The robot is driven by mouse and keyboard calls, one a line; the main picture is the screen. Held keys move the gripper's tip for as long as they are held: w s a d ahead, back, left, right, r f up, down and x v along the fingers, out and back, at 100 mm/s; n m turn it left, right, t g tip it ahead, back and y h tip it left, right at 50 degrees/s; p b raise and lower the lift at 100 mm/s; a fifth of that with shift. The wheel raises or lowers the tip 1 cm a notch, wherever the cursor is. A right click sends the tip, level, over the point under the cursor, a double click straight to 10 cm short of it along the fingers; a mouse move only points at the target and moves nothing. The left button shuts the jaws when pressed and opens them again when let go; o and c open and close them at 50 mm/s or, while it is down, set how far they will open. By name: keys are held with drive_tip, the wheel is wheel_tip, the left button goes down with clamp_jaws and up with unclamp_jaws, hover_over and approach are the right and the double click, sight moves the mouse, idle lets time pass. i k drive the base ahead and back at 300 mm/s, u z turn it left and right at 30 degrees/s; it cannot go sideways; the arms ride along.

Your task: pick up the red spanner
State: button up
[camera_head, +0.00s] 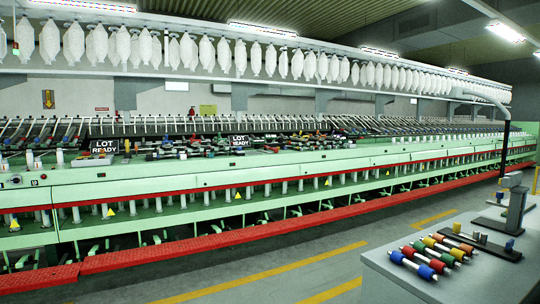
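I cannot make out a red spanner in the head view. Small dark, metallic and coloured parts lie along the machine's top deck (225,161), some with red on them, but they are too small to tell apart. My gripper is not in view.
A grey table (385,264) at the lower right holds several rollers with coloured sleeves (425,263), a dark bar (482,243) and an upright grey stand (515,210). The long green machine (150,188) has a red step (200,243) along its foot. Grey floor (300,268) lies clear between.

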sight(276, 150)
drive_tip(key=u, duration=0.35)
drive_tip(key=i, duration=5.8)
drive_tip(key=z, duration=0.4)
